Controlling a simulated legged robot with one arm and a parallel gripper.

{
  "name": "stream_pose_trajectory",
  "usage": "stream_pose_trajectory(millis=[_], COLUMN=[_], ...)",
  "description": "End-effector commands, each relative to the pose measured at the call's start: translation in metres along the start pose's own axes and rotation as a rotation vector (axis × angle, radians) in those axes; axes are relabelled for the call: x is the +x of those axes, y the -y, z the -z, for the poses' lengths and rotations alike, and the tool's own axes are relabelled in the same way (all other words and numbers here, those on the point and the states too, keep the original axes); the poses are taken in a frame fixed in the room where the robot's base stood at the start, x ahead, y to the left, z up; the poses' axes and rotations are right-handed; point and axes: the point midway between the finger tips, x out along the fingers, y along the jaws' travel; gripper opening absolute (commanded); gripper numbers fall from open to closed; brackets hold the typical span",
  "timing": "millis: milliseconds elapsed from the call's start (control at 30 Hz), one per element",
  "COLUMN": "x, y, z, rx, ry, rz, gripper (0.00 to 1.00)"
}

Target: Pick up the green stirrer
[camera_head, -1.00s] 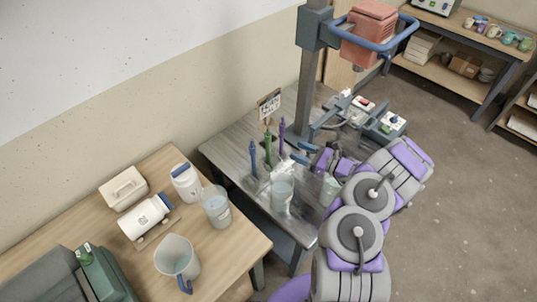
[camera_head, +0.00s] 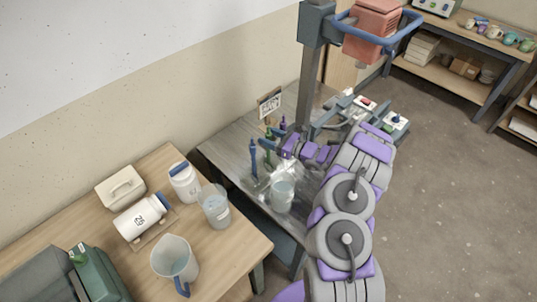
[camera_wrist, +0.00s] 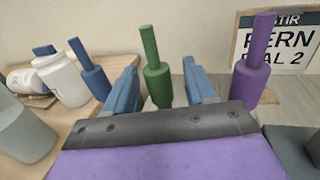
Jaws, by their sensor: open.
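The green stirrer (camera_wrist: 152,60) stands upright in the wrist view, between the two blue fingers of my gripper (camera_wrist: 163,88). Its lower end is hidden behind the gripper's dark front edge. The fingers are open, with a gap on each side of the stirrer. In the head view the green stirrer (camera_head: 268,150) stands between a blue stirrer (camera_head: 253,158) and a purple stirrer (camera_head: 282,124). My gripper (camera_head: 276,146) is close to it there, partly hidden by my arm. The blue stirrer (camera_wrist: 92,72) is left of my fingers and the purple stirrer (camera_wrist: 255,65) is right.
A sign (camera_wrist: 278,50) reading "STIR", "FERN" and "DIAL 2" stands behind the purple stirrer. A clear beaker (camera_head: 282,192) stands on the grey table (camera_head: 225,150) in front of the stirrers. The wooden table (camera_head: 235,248) holds white jars, a beaker and a pitcher (camera_head: 175,262).

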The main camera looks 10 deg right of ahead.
Motion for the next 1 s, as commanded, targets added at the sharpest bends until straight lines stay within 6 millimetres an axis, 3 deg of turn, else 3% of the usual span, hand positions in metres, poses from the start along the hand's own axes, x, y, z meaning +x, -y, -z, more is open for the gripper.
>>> stream_pose_trajectory(millis=[300,867,1000], x=[0.0043,0.0043,0.0043], y=[0.0002,0.0001,0.0001], z=[-0.0003,-0.0001,-0.0002], rx=[0.001,0.001,0.001], ry=[0.0,0.001,0.001], rz=[0.0,0.0,0.0], gripper=[0.54,0.01,0.01])
